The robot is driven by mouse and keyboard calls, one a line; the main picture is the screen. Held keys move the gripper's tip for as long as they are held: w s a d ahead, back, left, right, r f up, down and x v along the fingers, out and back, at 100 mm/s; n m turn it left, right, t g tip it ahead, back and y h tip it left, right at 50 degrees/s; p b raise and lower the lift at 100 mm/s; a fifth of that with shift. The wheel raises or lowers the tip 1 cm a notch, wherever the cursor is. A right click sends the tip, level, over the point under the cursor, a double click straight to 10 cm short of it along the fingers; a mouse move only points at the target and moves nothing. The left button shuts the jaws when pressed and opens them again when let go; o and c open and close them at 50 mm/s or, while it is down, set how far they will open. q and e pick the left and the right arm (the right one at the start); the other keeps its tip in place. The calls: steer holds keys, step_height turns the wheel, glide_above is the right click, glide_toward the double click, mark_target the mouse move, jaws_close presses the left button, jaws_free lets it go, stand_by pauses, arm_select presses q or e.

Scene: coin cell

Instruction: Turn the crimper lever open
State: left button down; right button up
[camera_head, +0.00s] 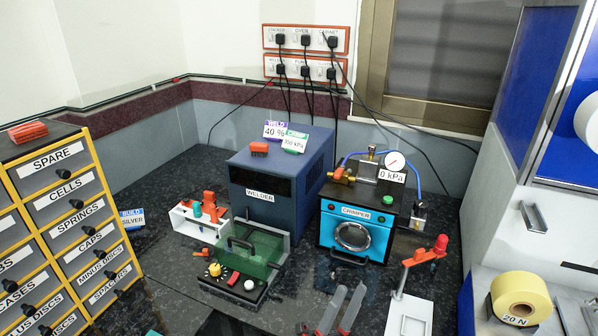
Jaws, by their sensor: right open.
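The crimper (327,228) is a black box with a blue front, a "CRIMPER" label and a round window. A black bar handle (348,259) crosses its front below the window. An orange handle (341,175) sits by brass fittings on its top, beside a round gauge (394,161) and a "0 kPa" tag. I cannot tell for sure which handle is the lever. My right gripper (350,288) appears as two grey fingers at the bottom, apart and empty, in front of the crimper and not touching it. My left gripper is not in view.
The blue welder (262,197) and a fixture with a green clear cover (262,250) stand left of the crimper. A red-knobbed stand (425,257) is at its right. A labelled drawer cabinet (78,190) is at the left, a yellow roll (520,296) at the right.

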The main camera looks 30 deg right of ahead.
steer(key=w+d+f+m+g+y, duration=0.2)
steer(key=w+d+m+g+y, duration=0.1)
steer(key=w+d+m+g, duration=0.25)
steer(key=m+t+y+b, duration=0.1)
steer(key=m+t+y, duration=0.6)
steer(key=m+y, duration=0.45)
glide_toward(337, 174)
steer(key=x, duration=1)
steer(key=shift+w+p, duration=0.15)
steer(key=shift+p, duration=0.25)
steer(key=shift+w+d, duration=0.1)
steer(key=shift+d, duration=0.25)
jaws_close()
